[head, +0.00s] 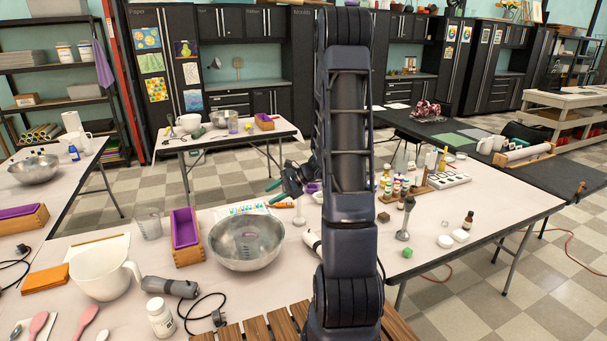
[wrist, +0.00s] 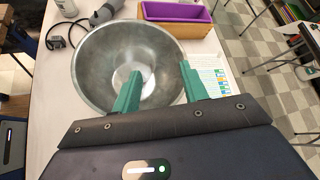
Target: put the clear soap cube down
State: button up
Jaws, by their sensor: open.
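My gripper (head: 272,192) shows its teal fingers in the head view, above and behind the right side of the metal bowl (head: 222,234). In the wrist view, my gripper (wrist: 160,72) is open, with a clear gap between the fingers and nothing seen in it. The fingers overlap the bowl (wrist: 98,55) in that view, one over its inside and one by its rim. A pale patch shows at the bowl's bottom; I cannot tell whether it is the clear soap cube or a reflection. I cannot pick out the clear cube for certain in either view.
A purple-lined wooden mold (head: 185,238) and a measuring cup (head: 148,225) stand left of the bowl. A white pitcher (head: 98,273) and a stick blender (head: 170,287) are nearer. A green cube (head: 407,252) and a brown cube (head: 383,217) lie to the right. Bottles crowd the back right.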

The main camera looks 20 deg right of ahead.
jog(key=s+a+r+n+g+h, duration=0.4)
jog(key=s+r+n, duration=0.5)
jog(key=s+r, duration=0.5)
jog(key=s+d+r+n+t+h, duration=0.2)
jog(key=s+r+n+h, duration=0.1)
jog(key=s, duration=0.4)
jog(key=s+d+r+n+t+h, duration=0.2)
jog(key=s+r+n+t+h, duration=0.1)
jog(key=s, duration=0.4)
jog(key=shift+r+n+h, duration=0.5)
jog(key=shift+r+n, duration=0.1)
jog(key=shift+r, duration=0.1)
jog(key=shift+o, duration=0.5)
jog(key=shift+d, duration=0.1)
